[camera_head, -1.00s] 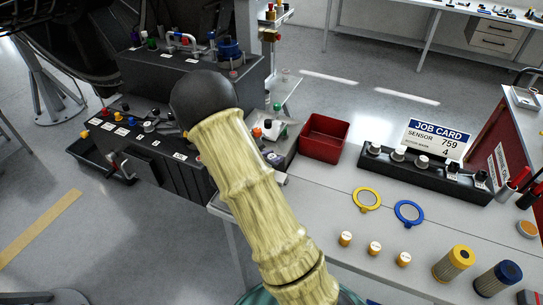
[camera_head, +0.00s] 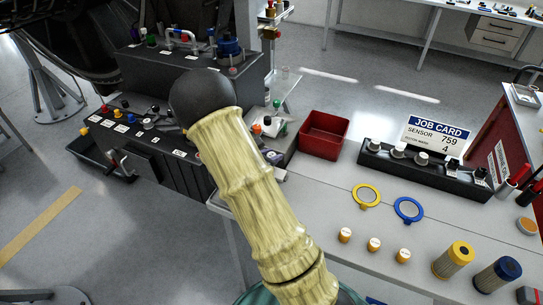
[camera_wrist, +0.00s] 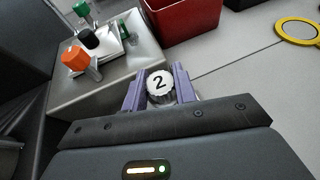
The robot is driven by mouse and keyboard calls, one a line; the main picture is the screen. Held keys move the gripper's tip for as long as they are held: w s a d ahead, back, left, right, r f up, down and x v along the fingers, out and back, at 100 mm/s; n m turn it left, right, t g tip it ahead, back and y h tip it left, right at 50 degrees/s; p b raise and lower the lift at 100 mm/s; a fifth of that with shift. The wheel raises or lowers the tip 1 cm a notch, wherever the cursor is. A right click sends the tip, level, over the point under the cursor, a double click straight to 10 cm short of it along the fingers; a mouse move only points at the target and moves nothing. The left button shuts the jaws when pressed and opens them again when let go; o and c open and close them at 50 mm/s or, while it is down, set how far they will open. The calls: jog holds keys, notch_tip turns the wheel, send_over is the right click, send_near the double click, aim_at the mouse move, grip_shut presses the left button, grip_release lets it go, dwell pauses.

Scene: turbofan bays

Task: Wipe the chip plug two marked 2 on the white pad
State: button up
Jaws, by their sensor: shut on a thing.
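In the wrist view, the chip plug two (camera_wrist: 160,84) has a white cap with a black 2 on it and a ribbed metal side. My gripper (camera_wrist: 159,87) is shut on it, with one purple finger on each side. A white pad (camera_wrist: 88,49) seems to lie on the grey stand just beyond and to the left, partly covered by plugs. The plug looks apart from the pad. In the head view my arm hides most of the gripper.
Orange (camera_wrist: 76,58), black (camera_wrist: 89,40) and green (camera_wrist: 81,8) plugs are at the grey stand (camera_wrist: 140,54). A red bin (camera_head: 324,134) is beside it. The white bench (camera_head: 310,195) carries yellow and blue rings, small capped pieces and a job card (camera_head: 436,138).

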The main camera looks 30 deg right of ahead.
jog(key=shift+f+b, duration=0.3)
dwell(0.4)
jog(key=shift+s+d, duration=0.1)
jog(key=shift+d, duration=0.05)
jog(key=shift+s+d+b, duration=0.45)
jog(key=shift+s+b, duration=0.05)
jog(key=shift+s, duration=0.05)
jog(key=shift+s+d+f+b, duration=0.1)
jog(key=shift+s+d+b, duration=0.4)
jog(key=shift+s+b, duration=0.2)
jog(key=shift+a, duration=0.1)
jog(key=shift+w+a+p, duration=0.3)
jog(key=shift+w+a, duration=0.2)
jog(key=shift+w, duration=0.2)
